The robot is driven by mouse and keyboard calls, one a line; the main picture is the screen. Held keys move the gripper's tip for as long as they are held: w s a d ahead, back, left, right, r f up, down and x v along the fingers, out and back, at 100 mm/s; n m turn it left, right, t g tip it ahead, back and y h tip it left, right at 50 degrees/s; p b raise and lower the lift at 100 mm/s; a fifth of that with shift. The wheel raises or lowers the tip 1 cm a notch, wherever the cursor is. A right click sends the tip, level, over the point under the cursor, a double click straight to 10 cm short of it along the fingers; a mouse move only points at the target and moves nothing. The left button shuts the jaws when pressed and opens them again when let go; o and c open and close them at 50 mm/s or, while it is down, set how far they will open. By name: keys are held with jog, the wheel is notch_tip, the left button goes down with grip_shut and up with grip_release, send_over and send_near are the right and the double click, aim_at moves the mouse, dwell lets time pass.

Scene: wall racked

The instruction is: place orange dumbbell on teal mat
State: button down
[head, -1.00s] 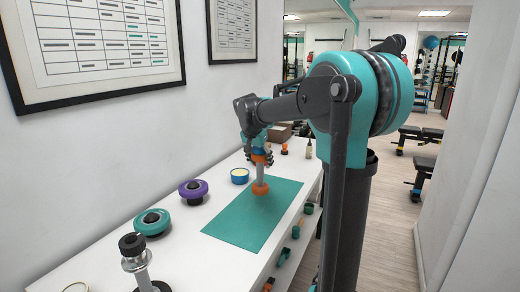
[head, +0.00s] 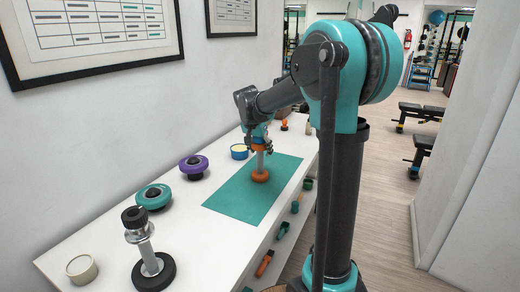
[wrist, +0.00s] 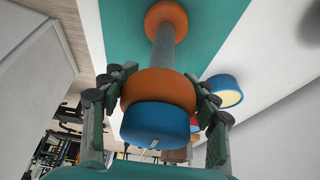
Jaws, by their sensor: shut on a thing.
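The orange dumbbell (head: 260,175) stands upright, with a grey handle and orange heads. In the head view its lower head appears at the teal mat (head: 232,203), right of the mat's middle; I cannot tell if it fully rests there. In the wrist view its lower head (wrist: 166,18) is over the mat (wrist: 115,25), and a blue disc (wrist: 155,124) sits at the near end. My gripper (wrist: 158,95) has its fingers on both sides of the upper orange head, shut on it. In the head view my gripper (head: 258,142) partly hides the upper head.
A purple weight (head: 193,167), a teal weight (head: 153,196), a grey-and-black dumbbell (head: 149,255) and a cream tin (head: 82,269) stand left of the mat. A blue tin (head: 239,152) is behind it. Small items line the shelf below. The wall is close at left.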

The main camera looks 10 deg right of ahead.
jog(key=shift+c, duration=2.2)
grip_release()
jog(key=v, duration=1.2)
jog(key=shift+s, duration=0.1)
